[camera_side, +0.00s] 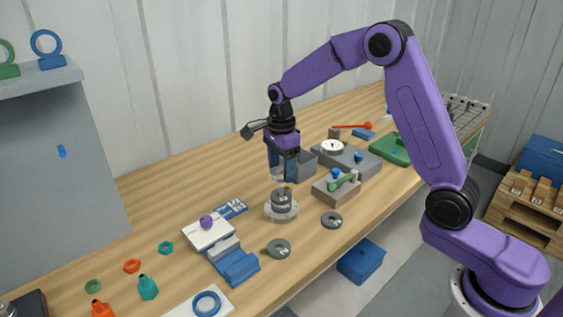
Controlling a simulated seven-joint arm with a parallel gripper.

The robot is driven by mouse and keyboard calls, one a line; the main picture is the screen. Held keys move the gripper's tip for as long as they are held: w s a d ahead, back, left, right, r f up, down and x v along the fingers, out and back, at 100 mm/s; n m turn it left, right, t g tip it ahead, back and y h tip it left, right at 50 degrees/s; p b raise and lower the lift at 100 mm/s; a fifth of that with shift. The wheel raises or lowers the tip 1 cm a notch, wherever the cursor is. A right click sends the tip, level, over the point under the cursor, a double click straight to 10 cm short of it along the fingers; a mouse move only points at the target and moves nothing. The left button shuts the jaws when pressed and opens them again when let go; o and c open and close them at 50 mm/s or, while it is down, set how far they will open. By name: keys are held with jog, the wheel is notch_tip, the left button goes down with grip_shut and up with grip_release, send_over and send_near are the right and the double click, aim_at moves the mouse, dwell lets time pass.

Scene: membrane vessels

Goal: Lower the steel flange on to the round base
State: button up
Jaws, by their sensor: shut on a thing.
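My gripper (281,173) points straight down over the round base (281,213), its dark fingers around a clear cylinder (277,175). It looks shut on that cylinder. A grey steel piece (282,199) shows just below, over the pale round base on the table; I cannot tell whether it touches the base or is joined to the cylinder. Two steel flanges with centre holes lie flat on the table, one in front of the base (279,248) and one to its right (331,220).
A grey-brown block with a green-handled part (336,188) stands close on the right. A grey box (301,166) is behind my gripper. A blue and grey vise (233,260) and a white block with a purple knob (206,231) are at left. Bare wood lies between the base and the flanges.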

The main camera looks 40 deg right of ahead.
jog(key=shift+f, duration=2.95)
jog(key=o, duration=1.3)
notch_tip(320, 180, up, 17)
jog(key=shift+r, duration=0.2)
